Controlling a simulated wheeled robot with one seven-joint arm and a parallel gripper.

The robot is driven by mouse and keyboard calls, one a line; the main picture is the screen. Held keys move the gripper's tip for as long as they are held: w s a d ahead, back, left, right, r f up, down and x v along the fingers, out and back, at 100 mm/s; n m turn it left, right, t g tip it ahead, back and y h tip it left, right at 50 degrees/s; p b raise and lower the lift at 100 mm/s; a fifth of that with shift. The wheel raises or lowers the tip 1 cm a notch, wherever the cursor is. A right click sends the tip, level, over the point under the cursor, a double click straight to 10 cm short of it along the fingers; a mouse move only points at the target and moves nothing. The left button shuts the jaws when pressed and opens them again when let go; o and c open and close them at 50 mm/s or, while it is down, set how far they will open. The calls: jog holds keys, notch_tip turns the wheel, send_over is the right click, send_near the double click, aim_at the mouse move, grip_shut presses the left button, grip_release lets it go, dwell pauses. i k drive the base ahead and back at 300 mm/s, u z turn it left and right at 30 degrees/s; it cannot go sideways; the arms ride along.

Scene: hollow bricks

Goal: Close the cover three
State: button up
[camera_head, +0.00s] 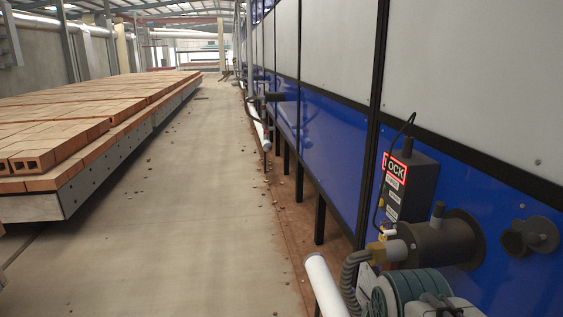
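A small dark round cover (541,233) sits on the blue wall panel at the far right. My gripper is not in view.
A burner-like dark cylinder (447,241), a dark box with a red-edged label (409,187), a ribbed teal unit (408,296) and a white pipe (325,287) crowd the right. Bricks (55,140) lie on a long platform at left. The concrete aisle (190,200) is clear except for small debris.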

aim_at(542, 235)
jog(key=z, duration=1.45)
jog(key=k, duration=0.5)
jog(key=u, duration=0.05)
